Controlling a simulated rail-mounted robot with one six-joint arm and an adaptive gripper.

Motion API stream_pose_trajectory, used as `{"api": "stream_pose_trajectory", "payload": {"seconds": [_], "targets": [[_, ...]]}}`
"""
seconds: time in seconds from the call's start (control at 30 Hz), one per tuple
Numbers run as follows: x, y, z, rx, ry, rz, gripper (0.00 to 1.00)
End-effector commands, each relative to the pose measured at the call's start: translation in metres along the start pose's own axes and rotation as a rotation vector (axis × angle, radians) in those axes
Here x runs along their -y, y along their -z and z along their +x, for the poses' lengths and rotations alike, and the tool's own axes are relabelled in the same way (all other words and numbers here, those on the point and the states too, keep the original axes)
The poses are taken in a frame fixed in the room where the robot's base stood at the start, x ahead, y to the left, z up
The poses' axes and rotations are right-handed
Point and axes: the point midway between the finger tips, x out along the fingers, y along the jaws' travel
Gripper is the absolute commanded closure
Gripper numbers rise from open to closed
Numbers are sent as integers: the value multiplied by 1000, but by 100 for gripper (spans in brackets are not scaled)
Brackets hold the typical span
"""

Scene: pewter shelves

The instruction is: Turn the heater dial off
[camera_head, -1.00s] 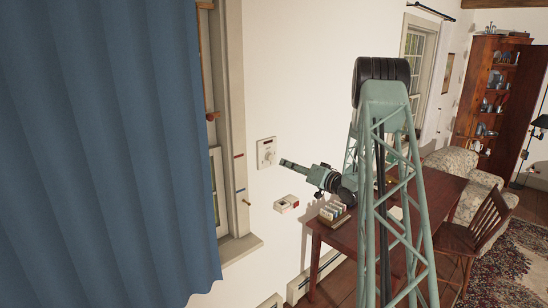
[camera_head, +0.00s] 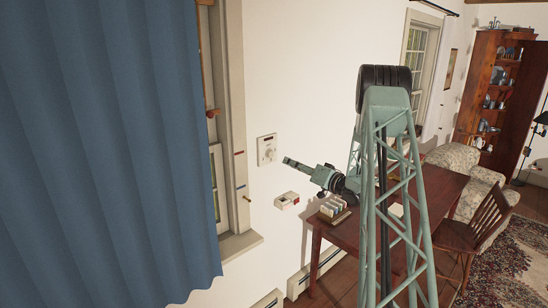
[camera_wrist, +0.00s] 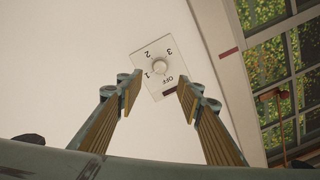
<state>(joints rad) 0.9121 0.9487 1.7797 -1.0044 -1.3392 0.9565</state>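The heater dial (camera_wrist: 160,67) is a round pale knob on a white wall plate marked 1, 2, 3 and OFF. In the wrist view OFF is at the knob's lower right. I cannot tell which mark the knob points to. The plate (camera_head: 267,150) also shows on the white wall in the head view, right of the window. My gripper (camera_wrist: 160,93) is open and empty, its two fingers apart. In the wrist view the dial appears between and beyond the fingertips. In the head view my gripper (camera_head: 287,162) is just right of the plate, apparently apart from it.
A blue curtain (camera_head: 100,150) and window frame (camera_head: 240,110) are to the left. The wall around the dial is clear.

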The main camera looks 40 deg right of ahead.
Motion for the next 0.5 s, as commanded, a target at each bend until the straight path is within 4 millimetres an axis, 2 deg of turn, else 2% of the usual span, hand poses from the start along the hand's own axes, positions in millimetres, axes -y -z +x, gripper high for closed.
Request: {"api": "stream_pose_trajectory", "payload": {"seconds": [0.5], "targets": [[1,1,61,-1,2,-1,66]]}}
